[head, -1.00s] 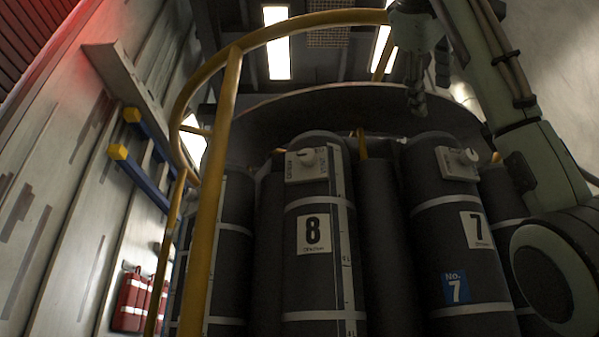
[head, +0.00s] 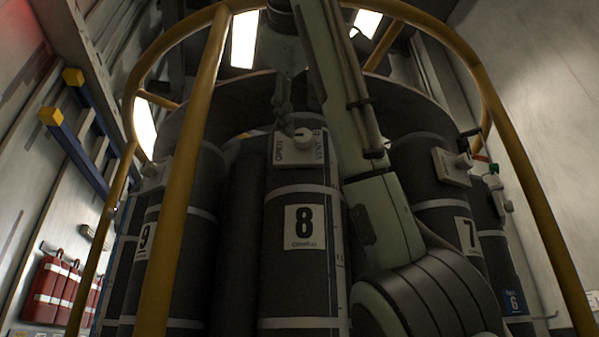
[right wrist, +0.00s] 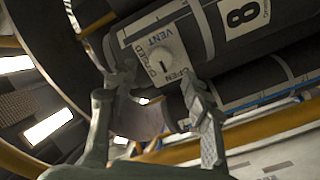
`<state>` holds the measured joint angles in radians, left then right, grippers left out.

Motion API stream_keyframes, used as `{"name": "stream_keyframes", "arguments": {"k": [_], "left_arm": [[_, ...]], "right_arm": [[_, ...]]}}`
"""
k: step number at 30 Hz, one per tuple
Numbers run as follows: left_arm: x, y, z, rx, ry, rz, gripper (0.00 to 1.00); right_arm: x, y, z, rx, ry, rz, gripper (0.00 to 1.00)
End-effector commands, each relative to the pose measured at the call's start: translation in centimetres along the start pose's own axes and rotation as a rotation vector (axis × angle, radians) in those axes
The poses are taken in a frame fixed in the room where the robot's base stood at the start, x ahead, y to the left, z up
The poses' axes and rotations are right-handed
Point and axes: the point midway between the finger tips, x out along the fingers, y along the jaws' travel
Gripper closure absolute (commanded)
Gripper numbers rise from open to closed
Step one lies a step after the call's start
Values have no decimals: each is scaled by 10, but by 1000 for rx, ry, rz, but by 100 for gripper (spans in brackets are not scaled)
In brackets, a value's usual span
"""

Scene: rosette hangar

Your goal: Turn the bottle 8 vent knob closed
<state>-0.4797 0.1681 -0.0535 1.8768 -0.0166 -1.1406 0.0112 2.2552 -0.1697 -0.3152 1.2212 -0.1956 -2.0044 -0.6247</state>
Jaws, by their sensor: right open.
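Bottle 8 (head: 280,285) is a dark upright cylinder with a white "8" label, in the middle of the head view. Near its top is a pale vent plate with a round white vent knob (head: 303,137). In the right wrist view the knob (right wrist: 160,67) sits on the plate among the words CLOSED, VENT and OPEN. Its exact setting is hard to tell. My right gripper (head: 284,118) is open in front of the plate, its fingers (right wrist: 157,80) on either side of the knob; contact cannot be told. My left gripper is out of view.
Yellow guard rails (head: 190,190) curve around the bottles. Bottle 7 (head: 440,205) stands to the right and bottle 9 (head: 135,270) to the left, each with its own knob. Red canisters (head: 50,290) hang on the left wall.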

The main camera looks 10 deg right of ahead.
Motion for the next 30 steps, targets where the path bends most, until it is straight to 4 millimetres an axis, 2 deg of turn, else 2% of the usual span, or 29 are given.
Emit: {"name": "stream_keyframes", "arguments": {"k": [3,9,14,21,30], "left_arm": [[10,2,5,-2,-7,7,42],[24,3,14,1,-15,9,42],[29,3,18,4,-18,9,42],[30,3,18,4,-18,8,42],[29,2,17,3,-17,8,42]], "right_arm": [[21,1,0,0,-5,-3,51],[47,0,0,-1,-2,-1,51],[55,0,0,-1,-1,0,51],[56,0,0,-1,-1,0,51],[56,0,0,-1,-1,0,87]]}}
